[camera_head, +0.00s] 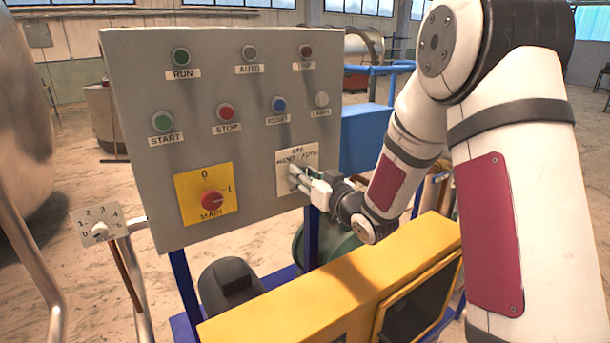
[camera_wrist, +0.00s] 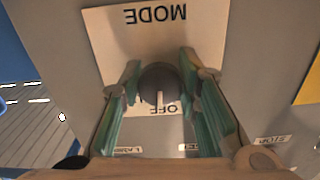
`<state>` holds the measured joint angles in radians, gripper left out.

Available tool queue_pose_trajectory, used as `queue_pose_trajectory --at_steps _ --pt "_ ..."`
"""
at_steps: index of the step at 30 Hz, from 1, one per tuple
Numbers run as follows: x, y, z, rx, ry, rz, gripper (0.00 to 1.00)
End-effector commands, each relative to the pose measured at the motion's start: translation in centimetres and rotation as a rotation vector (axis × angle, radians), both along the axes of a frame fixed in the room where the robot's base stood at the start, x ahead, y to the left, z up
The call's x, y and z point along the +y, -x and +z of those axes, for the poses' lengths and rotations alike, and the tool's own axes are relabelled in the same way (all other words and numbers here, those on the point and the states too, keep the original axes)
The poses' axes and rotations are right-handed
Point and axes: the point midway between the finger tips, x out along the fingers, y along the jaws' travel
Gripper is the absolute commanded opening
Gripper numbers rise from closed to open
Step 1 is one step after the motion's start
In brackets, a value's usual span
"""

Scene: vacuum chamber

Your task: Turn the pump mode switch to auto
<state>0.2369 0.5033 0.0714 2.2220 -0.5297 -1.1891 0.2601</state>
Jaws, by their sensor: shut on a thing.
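The pump mode switch is a dark round knob (camera_wrist: 159,84) on a cream plate (camera_wrist: 110,40) marked MODE and OFF, upside down in the wrist view. The knob's white line points down in that view, to OFF. My gripper (camera_wrist: 160,90) is shut on the knob, one green-padded finger on each side. In the head view the plate (camera_head: 311,163) sits at the lower right of the grey panel, with OFF on top, a partly covered label at left and AUTO at right. There my gripper (camera_head: 297,178) hides the knob.
The grey panel (camera_head: 130,75) also carries several lamps and buttons, and a red MAIN switch (camera_head: 212,200) on a yellow plate. A small numbered dial (camera_head: 99,229) stands at the left. A yellow cabinet (camera_head: 290,318) lies below my forearm.

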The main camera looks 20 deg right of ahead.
Motion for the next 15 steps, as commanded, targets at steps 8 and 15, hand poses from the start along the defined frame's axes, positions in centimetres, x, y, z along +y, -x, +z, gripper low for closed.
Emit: queue_pose_trajectory --at_steps 8,15 --pt "-0.06 0.16 0.08 0.066 -0.199 -0.002 0.02" --pt "0.00 0.19 0.15 0.128 -0.395 -0.001 0.02"
